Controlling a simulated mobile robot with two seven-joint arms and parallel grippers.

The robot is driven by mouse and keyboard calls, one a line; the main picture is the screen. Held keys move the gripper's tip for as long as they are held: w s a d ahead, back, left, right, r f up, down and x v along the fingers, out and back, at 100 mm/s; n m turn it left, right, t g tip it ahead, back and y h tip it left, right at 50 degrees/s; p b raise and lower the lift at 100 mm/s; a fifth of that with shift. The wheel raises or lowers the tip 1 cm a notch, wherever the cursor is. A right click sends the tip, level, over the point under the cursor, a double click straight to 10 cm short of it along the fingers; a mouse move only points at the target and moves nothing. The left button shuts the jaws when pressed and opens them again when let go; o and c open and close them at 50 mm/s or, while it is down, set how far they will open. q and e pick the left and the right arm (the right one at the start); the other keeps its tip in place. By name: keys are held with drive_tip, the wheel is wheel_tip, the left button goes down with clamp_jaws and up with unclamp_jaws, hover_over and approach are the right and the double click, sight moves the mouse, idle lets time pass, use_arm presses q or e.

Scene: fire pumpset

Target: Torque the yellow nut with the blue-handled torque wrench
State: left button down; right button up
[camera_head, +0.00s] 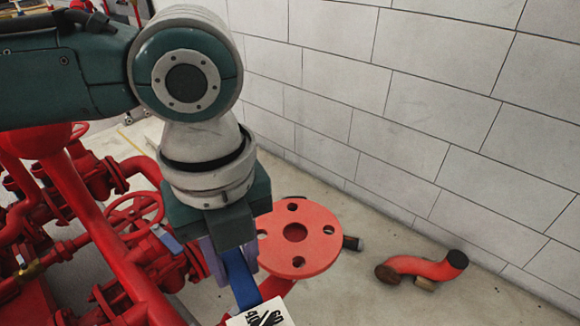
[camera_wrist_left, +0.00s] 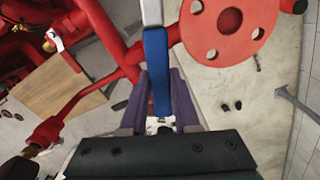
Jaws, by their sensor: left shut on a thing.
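My left gripper (camera_head: 232,262) comes down from the top left in the head view, with purple fingers beside the red round flange. It is shut on the blue handle of the torque wrench (camera_head: 241,280). In the left wrist view, the blue handle (camera_wrist_left: 157,75) stands between the fingers of the left gripper (camera_wrist_left: 161,88), and a pale metal shaft (camera_wrist_left: 152,12) runs on from it out of the top edge. The wrench's working end is out of view. I cannot make out the yellow nut in either view. My right gripper is not in view.
A red flange (camera_head: 318,245) with bolt holes is close to the gripper's right. Red pipes and valves (camera_head: 120,215) crowd the left. A white card-like piece with black marks (camera_head: 262,316) is at the bottom edge. A red elbow pipe (camera_head: 425,268) lies near the block wall (camera_head: 430,120).

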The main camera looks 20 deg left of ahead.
use_arm(q)
drive_tip(key=shift+f+b, duration=0.5)
drive_tip(key=shift+f, duration=0.3)
drive_tip(key=s+a+m+p, duration=0.2)
drive_tip(key=a+m, duration=0.3)
drive_tip(key=a, duration=0.4)
drive_tip(key=s+a+m+p, duration=0.3)
drive_tip(key=a+m, duration=0.3)
drive_tip(key=a, duration=0.3)
drive_tip(key=shift+s+a+p, duration=0.35)
drive_tip(key=shift+s, duration=0.15)
idle(1.2)
drive_tip(key=shift+d, duration=0.1)
drive_tip(key=shift+d, duration=0.15)
